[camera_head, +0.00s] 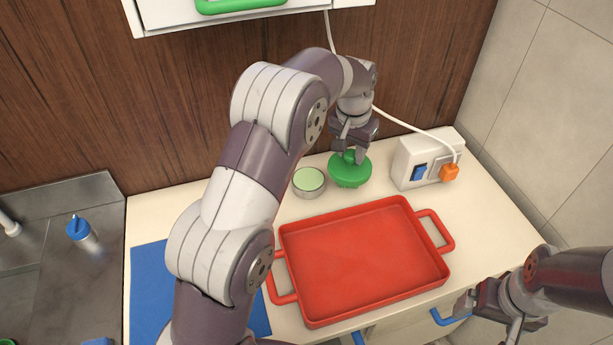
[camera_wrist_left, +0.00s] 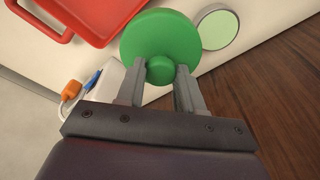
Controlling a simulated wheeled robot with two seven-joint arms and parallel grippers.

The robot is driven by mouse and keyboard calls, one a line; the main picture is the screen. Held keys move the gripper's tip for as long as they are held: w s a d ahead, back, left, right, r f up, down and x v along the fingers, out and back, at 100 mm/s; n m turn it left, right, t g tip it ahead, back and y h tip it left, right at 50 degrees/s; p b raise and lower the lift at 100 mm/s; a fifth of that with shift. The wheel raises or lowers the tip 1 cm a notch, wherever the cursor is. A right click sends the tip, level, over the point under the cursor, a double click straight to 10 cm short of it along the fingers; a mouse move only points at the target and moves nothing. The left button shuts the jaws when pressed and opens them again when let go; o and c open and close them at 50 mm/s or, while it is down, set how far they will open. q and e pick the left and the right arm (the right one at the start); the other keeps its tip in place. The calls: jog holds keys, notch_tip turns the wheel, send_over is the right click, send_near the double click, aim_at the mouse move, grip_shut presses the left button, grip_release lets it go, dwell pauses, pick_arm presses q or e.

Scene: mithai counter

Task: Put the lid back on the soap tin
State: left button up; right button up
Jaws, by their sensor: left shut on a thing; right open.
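The soap tin (camera_head: 309,183) is a small round metal tin with pale green soap in it, open at the top, on the cream counter behind the red tray. It also shows in the left wrist view (camera_wrist_left: 217,28). The green round lid (camera_head: 349,173) is just right of the tin. My left gripper (camera_head: 352,150) is above the lid, shut on its knob (camera_wrist_left: 160,69). Whether the lid touches the counter is hard to tell. My right gripper (camera_head: 488,317) is open and empty at the lower right, near the counter's front edge.
A red tray (camera_head: 365,255) with two handles takes up the middle of the counter. A white socket box (camera_head: 415,160) with a blue switch and an orange plug stands right of the lid; a white cable runs above. A blue mat (camera_head: 148,290) and a sink with a blue-capped bottle (camera_head: 80,230) are left.

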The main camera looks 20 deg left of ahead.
pick_arm(q)
jog(key=shift+w+d+r+n, duration=0.3)
jog(key=shift+w+r, duration=0.05)
jog(key=shift+r, duration=0.15)
jog(key=shift+a, duration=0.35)
jog(key=shift+n, duration=0.3)
jog(key=a+f+p, duration=0.1)
jog(key=a+f, duration=0.2)
jog(key=a+f+p, duration=0.1)
jog(key=a+f, duration=0.3)
jog(key=w+a+f+p, duration=0.1)
jog(key=a+f+p, duration=0.1)
jog(key=a+f, duration=0.1)
jog(key=shift+a+f, duration=0.2)
jog(key=shift+a, duration=0.45)
jog(key=shift+w+f, duration=0.1)
jog(key=shift+f, duration=0.2)
jog(key=shift+f, duration=0.2)
jog(key=shift+f+b, duration=0.15)
jog(key=shift+b, duration=0.2)
